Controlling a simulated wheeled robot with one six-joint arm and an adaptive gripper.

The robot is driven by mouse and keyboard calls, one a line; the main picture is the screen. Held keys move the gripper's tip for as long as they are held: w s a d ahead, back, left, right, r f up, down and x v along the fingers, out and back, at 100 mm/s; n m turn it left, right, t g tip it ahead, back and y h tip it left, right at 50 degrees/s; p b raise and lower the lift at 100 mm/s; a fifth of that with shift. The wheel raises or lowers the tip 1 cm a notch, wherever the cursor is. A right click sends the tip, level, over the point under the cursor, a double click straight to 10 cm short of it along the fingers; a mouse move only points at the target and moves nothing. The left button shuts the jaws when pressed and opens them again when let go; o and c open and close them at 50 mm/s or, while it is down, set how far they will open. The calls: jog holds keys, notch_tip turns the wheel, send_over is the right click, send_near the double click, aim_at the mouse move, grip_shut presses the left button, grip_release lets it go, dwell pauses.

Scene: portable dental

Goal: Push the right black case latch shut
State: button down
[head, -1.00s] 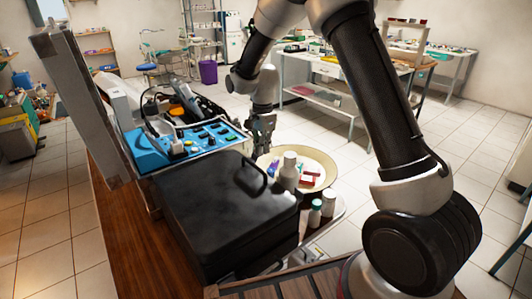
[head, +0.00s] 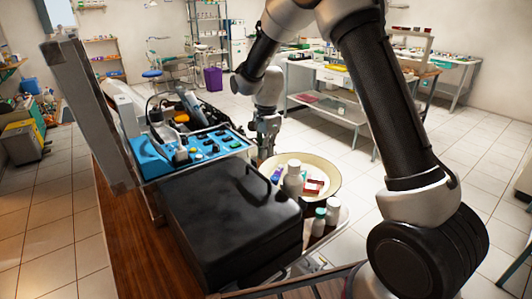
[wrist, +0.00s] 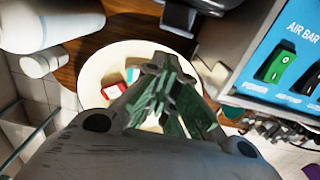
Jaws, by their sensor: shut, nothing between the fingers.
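The black case (head: 235,215) lies closed on the wooden table in the head view, its dark lid facing up. I cannot make out its right latch in either view. A black edge at the top of the wrist view (wrist: 195,14) may be part of the case. My gripper (head: 267,152) is shut and empty. It points down beyond the case's far right corner, beside the blue dental unit (head: 150,158) and close to the cream bowl (head: 334,178). In the wrist view its fingers (wrist: 158,68) meet in front of the bowl.
Small packets lie in the bowl. A white bottle (head: 294,182) and two smaller bottles (head: 318,222) stand at the case's right side. The dental unit's switch panel (wrist: 285,60) is close on the right in the wrist view.

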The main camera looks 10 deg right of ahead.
jog(key=shift+r, duration=0.15)
notch_tip(320, 180, up, 12)
jog(key=shift+d, duration=0.15)
dwell(0.4)
jog(key=s+d+r+n+t, duration=0.1)
jog(key=s+d+n, duration=0.3)
jog(key=s, duration=0.7)
jog(key=s+d+r+n+t, duration=0.2)
jog(key=s+d+r+n, duration=0.2)
jog(key=s+d, duration=0.3)
jog(key=s+d+r+n+t, duration=0.1)
jog(key=s+d+r+n, duration=0.2)
jog(key=s, duration=1.2)
jog(key=shift+s+d+n, duration=0.4)
jog(key=shift+d+n, duration=0.9)
jog(key=shift+d, duration=0.2)
